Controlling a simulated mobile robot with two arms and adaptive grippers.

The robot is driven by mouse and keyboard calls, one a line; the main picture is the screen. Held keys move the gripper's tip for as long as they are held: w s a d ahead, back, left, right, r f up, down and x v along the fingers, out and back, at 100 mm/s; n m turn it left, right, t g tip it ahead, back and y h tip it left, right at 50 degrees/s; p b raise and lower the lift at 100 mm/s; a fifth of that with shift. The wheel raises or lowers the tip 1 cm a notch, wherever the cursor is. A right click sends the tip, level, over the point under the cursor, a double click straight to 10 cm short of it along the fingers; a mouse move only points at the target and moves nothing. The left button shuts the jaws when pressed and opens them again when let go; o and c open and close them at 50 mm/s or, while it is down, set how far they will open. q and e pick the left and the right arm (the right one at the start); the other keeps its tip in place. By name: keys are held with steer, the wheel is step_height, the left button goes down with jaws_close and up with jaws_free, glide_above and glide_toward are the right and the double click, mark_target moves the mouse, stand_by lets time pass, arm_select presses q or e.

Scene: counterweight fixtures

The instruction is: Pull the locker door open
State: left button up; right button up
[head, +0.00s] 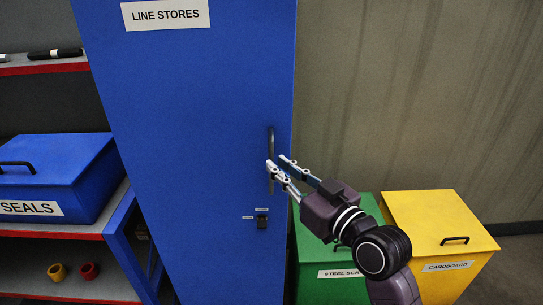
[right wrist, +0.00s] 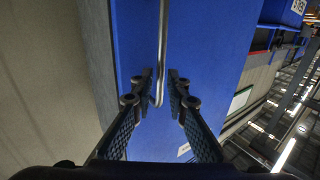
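The locker door (head: 190,130) is a tall blue panel labelled "LINE STORES", and it looks closed. Its handle (head: 270,138) is a dark vertical bar near the door's right edge. My right gripper (head: 278,163) is at the lower part of the handle, coming in from the lower right. In the right wrist view its two fingers (right wrist: 160,87) are apart, with the handle bar (right wrist: 162,50) in the gap between them. Neither finger visibly presses on the bar. My left gripper is in neither view.
A small dark lock (head: 262,220) sits on the door below the handle. A green bin (head: 315,250) and a yellow bin (head: 440,220) stand right of the locker. A shelf with a blue box (head: 50,170) labelled "SEALS" stands at left.

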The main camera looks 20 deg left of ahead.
steer(key=shift+p+x, duration=0.4)
steer(key=shift+x, duration=1.5)
steer(key=shift+c, duration=0.4)
jaws_close()
steer(key=shift+f, duration=0.1)
